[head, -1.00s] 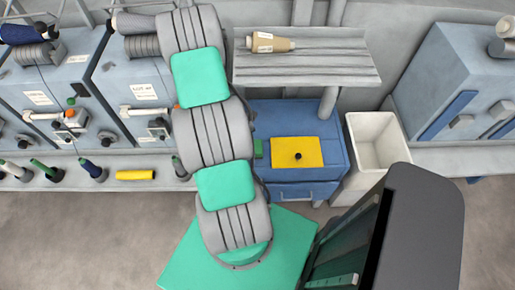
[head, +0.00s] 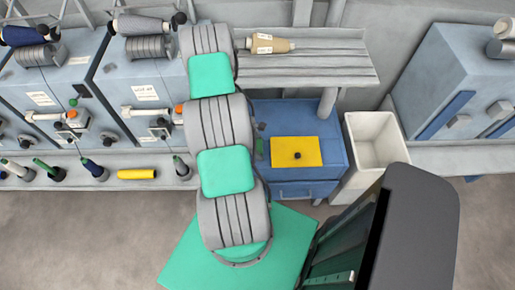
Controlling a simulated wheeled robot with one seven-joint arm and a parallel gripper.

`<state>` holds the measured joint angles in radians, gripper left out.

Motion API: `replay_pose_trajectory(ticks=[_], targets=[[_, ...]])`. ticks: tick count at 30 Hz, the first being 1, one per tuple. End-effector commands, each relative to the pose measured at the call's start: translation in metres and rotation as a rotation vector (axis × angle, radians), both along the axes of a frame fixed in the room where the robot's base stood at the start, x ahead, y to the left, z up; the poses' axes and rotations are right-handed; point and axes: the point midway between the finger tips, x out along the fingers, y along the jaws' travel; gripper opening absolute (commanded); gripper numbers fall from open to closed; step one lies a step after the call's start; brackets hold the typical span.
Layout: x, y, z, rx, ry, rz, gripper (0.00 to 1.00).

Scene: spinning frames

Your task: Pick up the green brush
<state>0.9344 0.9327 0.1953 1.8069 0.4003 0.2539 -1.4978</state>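The green brush (head: 260,147) shows as a small dark green piece on the blue cabinet top (head: 285,115), just left of the yellow plate. Its left side is hidden by my arm. My arm hangs down the middle of the head view and covers most of the hand. A small dark grey part that looks like my gripper (head: 261,128) pokes out at the arm's right edge, just above the brush. I cannot see its fingertips, whether they touch the brush, or whether they are open.
A yellow plate (head: 296,152) with a black knob lies beside the brush. A white bin (head: 354,150) stands right of the cabinet. A grey shelf (head: 310,68) with a tan spool (head: 270,44) is above. Spinning machines with several bobbins line the left.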

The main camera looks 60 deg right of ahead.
Motion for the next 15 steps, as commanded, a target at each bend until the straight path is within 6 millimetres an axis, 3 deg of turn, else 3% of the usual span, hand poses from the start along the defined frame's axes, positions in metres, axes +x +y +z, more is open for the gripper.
replay_pose_trajectory(ticks=[15], targets=[[0.0001,0.0001,0.0003,0.0,0.0,0.0,0.33]])
